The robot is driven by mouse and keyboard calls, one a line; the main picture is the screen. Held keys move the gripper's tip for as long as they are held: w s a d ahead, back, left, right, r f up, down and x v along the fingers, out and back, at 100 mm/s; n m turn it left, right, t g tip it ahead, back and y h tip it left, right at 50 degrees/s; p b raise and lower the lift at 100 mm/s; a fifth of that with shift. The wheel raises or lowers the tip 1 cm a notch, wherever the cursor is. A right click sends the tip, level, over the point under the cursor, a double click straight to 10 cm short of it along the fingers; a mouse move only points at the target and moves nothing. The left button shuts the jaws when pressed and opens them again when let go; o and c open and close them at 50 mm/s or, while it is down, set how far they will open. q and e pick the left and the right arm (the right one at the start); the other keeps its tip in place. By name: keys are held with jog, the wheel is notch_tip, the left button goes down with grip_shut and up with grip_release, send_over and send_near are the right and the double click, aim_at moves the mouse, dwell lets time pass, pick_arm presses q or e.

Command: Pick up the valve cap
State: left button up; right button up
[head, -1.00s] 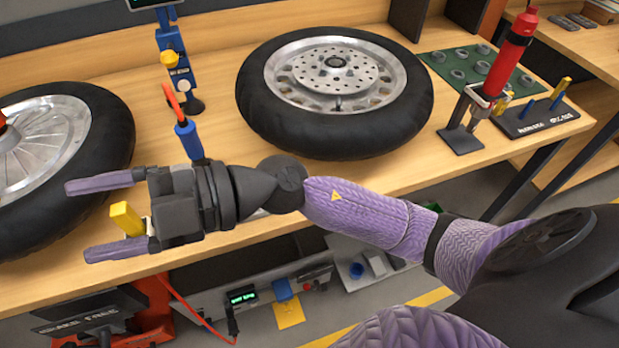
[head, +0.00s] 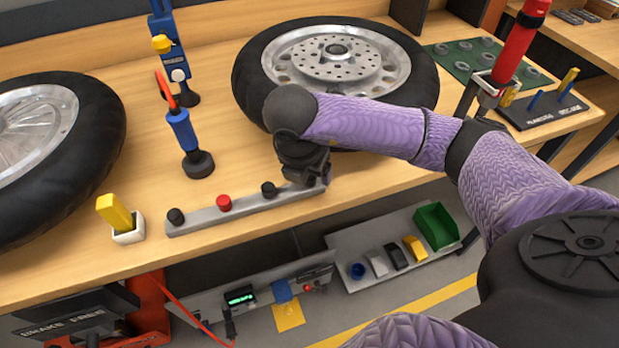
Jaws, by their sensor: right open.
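A grey strip (head: 245,208) lies along the front edge of the bench and carries small caps. A black cap (head: 176,216) is at its left end, a red cap (head: 224,202) near its middle, and another black cap (head: 268,189) further right. Which of these is the valve cap I cannot tell. My right gripper (head: 308,176) is open and points down over the strip's right end, right of the second black cap. Its fingers are mostly hidden by its own body, and whatever is beneath it is hidden. My left gripper is not in view.
A wheel (head: 262,95) lies behind my right arm, and another wheel (head: 100,150) at the left. A blue tool (head: 183,130) stands upright behind the strip. A yellow block (head: 114,212) sits in a white holder left of the strip. A green bin (head: 436,226) is below the bench.

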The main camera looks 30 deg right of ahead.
jog(key=shift+f, duration=0.1)
grip_shut()
dwell(0.4)
